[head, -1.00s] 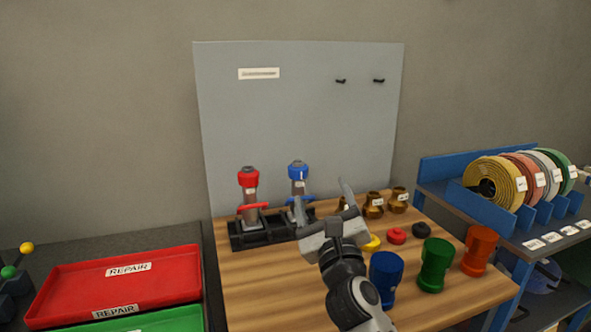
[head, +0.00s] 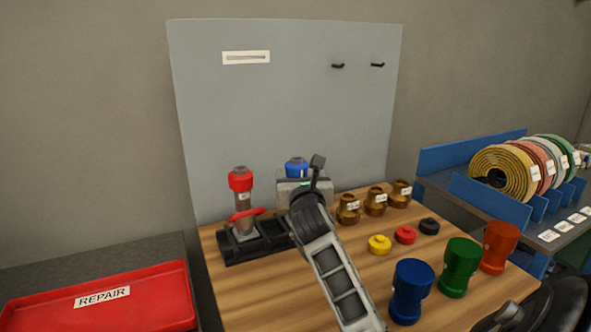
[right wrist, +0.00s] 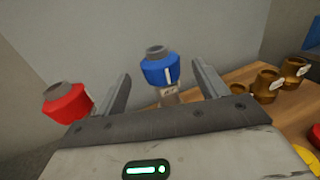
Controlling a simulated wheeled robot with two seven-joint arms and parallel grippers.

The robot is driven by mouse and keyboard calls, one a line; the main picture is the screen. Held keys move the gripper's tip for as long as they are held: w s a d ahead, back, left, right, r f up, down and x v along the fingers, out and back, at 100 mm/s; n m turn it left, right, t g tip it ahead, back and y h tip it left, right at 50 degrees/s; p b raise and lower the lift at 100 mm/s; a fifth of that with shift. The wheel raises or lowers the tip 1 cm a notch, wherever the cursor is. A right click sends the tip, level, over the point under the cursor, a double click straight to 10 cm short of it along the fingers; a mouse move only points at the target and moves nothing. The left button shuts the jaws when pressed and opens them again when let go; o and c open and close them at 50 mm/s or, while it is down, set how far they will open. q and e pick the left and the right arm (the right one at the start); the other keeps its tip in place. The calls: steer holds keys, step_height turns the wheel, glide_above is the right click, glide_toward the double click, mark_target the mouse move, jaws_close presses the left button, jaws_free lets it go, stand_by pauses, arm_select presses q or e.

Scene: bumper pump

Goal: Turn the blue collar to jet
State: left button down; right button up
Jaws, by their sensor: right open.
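The blue collar (head: 297,166) sits on top of an upright nozzle on the workbench, in front of the grey back panel. My right gripper (head: 303,177) is open in front of it and hides most of the nozzle's body in the head view. In the right wrist view the blue collar (right wrist: 160,68) shows between the two spread fingers of the gripper (right wrist: 164,85), with a gap on each side. I cannot tell how deep it is between them. A pale mark shows on the collar's side. My left gripper is not in view.
A red-collared nozzle (head: 241,180) stands close to the left in the black holder (head: 238,250). Brass fittings (head: 376,201), coloured caps (head: 379,245) and a blue cup-like part (head: 411,288) stand to the right. A red repair tray (head: 150,300) lies at the left.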

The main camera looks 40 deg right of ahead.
mark_target(296, 163)
steer(key=b+x, duration=0.2)
steer(key=x, duration=0.4)
steer(key=shift+w+d+f+b, duration=0.1)
steer(key=shift+f+b, duration=0.05)
steer(key=shift+b, duration=0.15)
steer(key=shift+w+d, duration=0.35)
steer(key=shift+w, duration=0.1)
